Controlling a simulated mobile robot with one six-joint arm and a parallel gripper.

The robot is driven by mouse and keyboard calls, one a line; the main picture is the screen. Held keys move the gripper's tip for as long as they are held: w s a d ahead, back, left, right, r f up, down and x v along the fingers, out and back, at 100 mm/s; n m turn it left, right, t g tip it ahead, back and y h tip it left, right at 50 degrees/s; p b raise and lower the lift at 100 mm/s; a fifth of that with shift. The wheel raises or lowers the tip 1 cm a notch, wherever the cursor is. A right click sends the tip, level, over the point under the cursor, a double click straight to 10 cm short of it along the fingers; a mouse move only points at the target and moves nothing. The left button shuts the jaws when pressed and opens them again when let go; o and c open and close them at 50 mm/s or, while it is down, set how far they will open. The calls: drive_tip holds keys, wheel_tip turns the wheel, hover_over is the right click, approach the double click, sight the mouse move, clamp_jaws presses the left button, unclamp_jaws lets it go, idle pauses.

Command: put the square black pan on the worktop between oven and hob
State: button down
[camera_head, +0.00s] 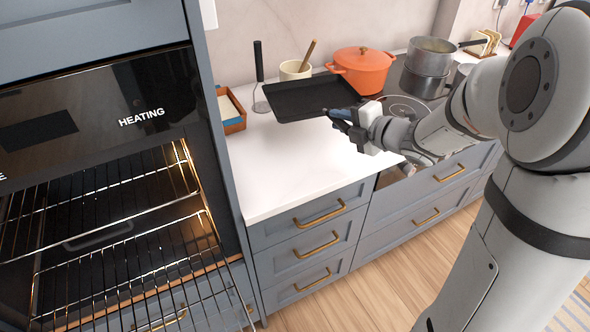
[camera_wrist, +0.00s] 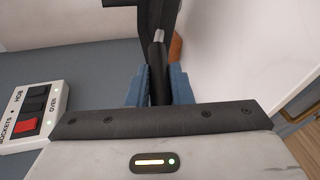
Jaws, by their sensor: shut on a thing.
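The square black pan (camera_head: 296,97) is over the back of the white worktop (camera_head: 275,165), between the oven (camera_head: 95,150) on the left and the hob (camera_head: 405,106) on the right. I cannot tell whether its underside touches the worktop. My gripper (camera_head: 343,115) is at the pan's right front side. In the wrist view, its blue fingers are shut on the pan's black handle (camera_wrist: 158,75). Part of the pan shows at the top of that view; the rest is out of frame. The oven is lit, its display reads HEATING, and wire racks stick out.
An orange pot (camera_head: 362,72), a crock with a wooden spoon (camera_head: 295,70) and an upright black-handled utensil (camera_head: 259,65) stand behind the pan. A wooden box (camera_head: 231,112) is at left. Pots (camera_head: 428,62) stand at the hob. The front worktop is clear. A switch panel (camera_wrist: 33,115) shows in the wrist view.

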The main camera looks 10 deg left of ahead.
wheel_tip(320, 180, down, 2)
drive_tip(key=s+a+f+n+g+y+b, duration=0.1)
drive_tip(key=s+a+n+g+b, duration=0.1)
drive_tip(key=s+a+b, duration=0.15)
drive_tip(key=b, duration=0.2)
hover_over(323, 180)
wheel_tip(323, 180, down, 9)
drive_tip(key=shift+f, duration=0.2)
drive_tip(key=c, duration=1.3)
unclamp_jaws()
